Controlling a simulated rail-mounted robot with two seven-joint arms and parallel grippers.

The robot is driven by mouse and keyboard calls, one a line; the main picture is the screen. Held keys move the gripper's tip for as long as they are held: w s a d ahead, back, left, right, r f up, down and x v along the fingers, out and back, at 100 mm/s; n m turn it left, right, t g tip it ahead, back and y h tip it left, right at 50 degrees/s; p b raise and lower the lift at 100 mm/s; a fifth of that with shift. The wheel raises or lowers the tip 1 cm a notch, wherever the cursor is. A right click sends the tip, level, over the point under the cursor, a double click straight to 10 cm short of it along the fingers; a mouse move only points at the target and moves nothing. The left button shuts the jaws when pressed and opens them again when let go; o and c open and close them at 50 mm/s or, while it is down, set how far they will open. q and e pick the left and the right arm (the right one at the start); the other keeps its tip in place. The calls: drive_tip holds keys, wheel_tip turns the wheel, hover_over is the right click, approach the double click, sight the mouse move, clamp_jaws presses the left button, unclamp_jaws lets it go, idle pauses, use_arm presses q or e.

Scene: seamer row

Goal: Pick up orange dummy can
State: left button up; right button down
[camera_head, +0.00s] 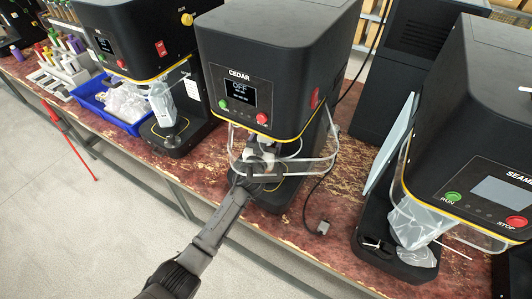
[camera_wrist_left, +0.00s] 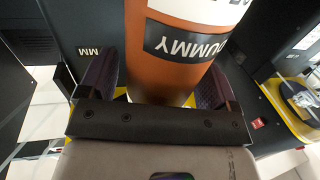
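The orange can (camera_wrist_left: 172,75), with a black label reading DUMMY upside down and a white label, fills the upper middle of the left wrist view. My left gripper (camera_wrist_left: 160,84) has one dark finger on each side of it. A narrow gap shows at the left finger; contact at the right finger is unclear. I see no orange can in the head view. There, one gripper of mine (camera_head: 255,180) is at the clear guard (camera_head: 325,160) of the CEDAR machine (camera_head: 265,88). I cannot tell which arm it is, or whether its fingers are closed.
Another black machine (camera_head: 140,40) and a blue tray (camera_head: 98,105) with clear bags stand to the left. The SEAMER machine (camera_head: 455,125) stands at right. A cable end (camera_head: 322,228) lies on the worn red bench (camera_head: 300,240). Machines flank the can in the wrist view.

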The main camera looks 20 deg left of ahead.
use_arm(q)
drive_tip(key=c, duration=1.2)
